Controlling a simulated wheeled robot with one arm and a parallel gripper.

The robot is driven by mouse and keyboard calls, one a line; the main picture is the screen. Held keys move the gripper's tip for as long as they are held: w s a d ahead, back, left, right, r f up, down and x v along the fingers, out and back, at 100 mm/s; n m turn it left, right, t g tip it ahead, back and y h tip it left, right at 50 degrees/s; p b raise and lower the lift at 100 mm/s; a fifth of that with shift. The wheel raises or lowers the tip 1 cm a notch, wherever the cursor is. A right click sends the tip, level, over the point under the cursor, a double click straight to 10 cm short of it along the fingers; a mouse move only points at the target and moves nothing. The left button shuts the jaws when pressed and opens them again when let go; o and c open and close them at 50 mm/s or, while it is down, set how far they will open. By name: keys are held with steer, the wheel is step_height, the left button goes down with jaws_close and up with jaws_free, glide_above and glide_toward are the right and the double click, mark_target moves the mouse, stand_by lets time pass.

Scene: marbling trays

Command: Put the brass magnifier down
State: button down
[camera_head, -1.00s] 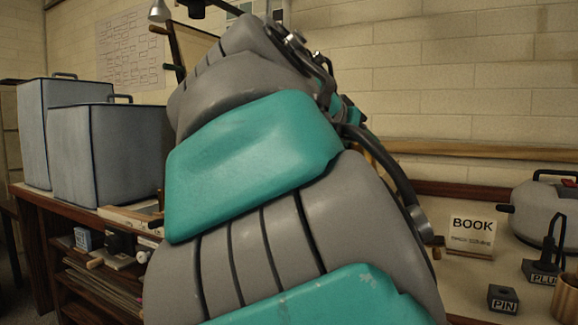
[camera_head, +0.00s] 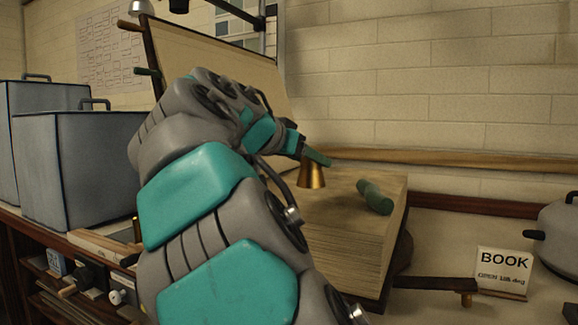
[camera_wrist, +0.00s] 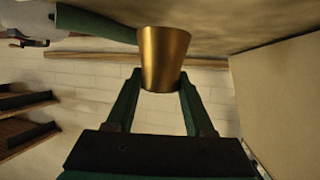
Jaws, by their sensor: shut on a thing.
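The brass magnifier (camera_head: 313,174) is a tapered, brass-coloured cup shape, held upright with its wide end down. My gripper (camera_head: 316,157) is shut on its narrow upper part. In the wrist view the magnifier (camera_wrist: 163,58) sits between the two dark green fingers of my gripper (camera_wrist: 162,80). It is over the page of a thick open book (camera_head: 345,250). I cannot tell whether its lower end touches the page. My arm hides the left part of the book.
A dark green roll (camera_head: 374,196) lies on the page right of the magnifier. The book's raised cover (camera_head: 215,65) stands behind. A BOOK sign (camera_head: 503,270) and a grey pot (camera_head: 556,240) are at right. Blue-grey boxes (camera_head: 80,165) stand at left. Bare page shows before the roll.

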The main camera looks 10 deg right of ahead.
steer(key=w+p, duration=0.1)
steer(key=w, duration=0.3)
steer(key=shift+f, duration=0.1)
steer(key=shift+w+a+f+b, duration=0.15)
steer(key=shift+f+b, duration=0.3)
steer(key=shift+f, duration=0.5)
steer(key=shift+w+d+f+b, duration=0.1)
steer(key=shift+f+b, duration=0.3)
steer(key=shift+f, duration=0.5)
steer(key=shift+f, duration=0.2)
steer(key=shift+c, duration=1.4)
jaws_free()
